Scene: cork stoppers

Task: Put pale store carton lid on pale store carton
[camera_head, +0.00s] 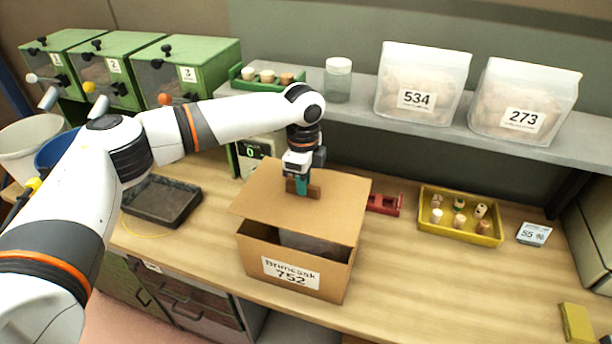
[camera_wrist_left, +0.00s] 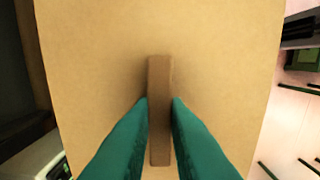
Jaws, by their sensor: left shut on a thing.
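The pale store carton (camera_head: 296,269) is a cardboard box labelled "Brimcask 752" on the workbench. Its pale lid (camera_head: 334,196) is a flat cardboard panel with a brown bar handle (camera_head: 314,191) on top. My left gripper (camera_head: 302,188) is shut on the handle and holds the lid over the carton. The lid sits askew and tilted, and its left side sticks out past the carton. A dark gap shows under the lid at the front, with something greyish inside. In the left wrist view the teal fingers grip the handle (camera_wrist_left: 160,110). My right gripper is not in view.
A yellow tray (camera_head: 463,236) with several corks and a red holder (camera_head: 384,204) stand to the right. A black tray (camera_head: 161,221) lies to the left. A grey shelf (camera_head: 450,125) with two bags runs behind. The bench front right is mostly clear.

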